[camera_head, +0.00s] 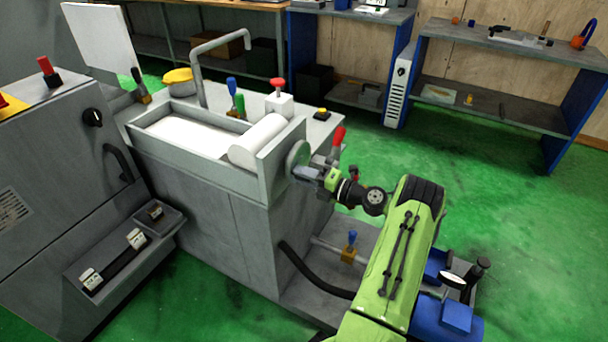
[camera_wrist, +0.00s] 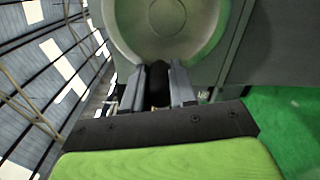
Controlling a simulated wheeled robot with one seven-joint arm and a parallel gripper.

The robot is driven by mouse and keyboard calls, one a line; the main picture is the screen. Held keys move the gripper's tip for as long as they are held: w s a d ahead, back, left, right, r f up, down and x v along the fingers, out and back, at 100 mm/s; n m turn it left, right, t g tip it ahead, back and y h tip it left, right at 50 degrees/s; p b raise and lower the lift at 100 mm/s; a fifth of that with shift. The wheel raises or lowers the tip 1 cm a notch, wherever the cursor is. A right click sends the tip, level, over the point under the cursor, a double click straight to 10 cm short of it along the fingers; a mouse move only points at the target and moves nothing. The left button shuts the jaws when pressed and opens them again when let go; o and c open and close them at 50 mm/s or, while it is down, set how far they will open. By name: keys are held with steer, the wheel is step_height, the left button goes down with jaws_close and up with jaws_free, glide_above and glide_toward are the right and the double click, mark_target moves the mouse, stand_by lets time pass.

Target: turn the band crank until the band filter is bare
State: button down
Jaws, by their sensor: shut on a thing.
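The band filter (camera_head: 185,136) is a grey open tank; white band lies across its bed. A thick white roll (camera_head: 260,140) sits at its right end. The band crank (camera_head: 297,158) is a round grey disc on the tank's right end wall; it fills the top of the wrist view (camera_wrist: 165,25). My gripper (camera_head: 306,171) is at the disc's lower right side. In the wrist view, my gripper's fingers (camera_wrist: 158,88) are shut on the dark crank handle (camera_wrist: 159,80), just below the disc's hub. The handle is mostly hidden by the fingers in the head view.
A red-handled lever (camera_head: 338,138) rises close behind my gripper. A bent grey pipe (camera_head: 205,60) arches over the tank. A red knob (camera_head: 277,84) and blue and green handles stand along its back. A black hose (camera_head: 305,275) runs below my arm. Green floor is open at right.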

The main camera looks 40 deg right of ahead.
stand_by(0.3)
steer(key=c, duration=0.9)
jaws_free()
steer(key=p+v, duration=0.2)
steer(key=v, duration=1.3)
steer(key=shift+s, duration=0.35)
steer(key=shift+d, duration=0.1)
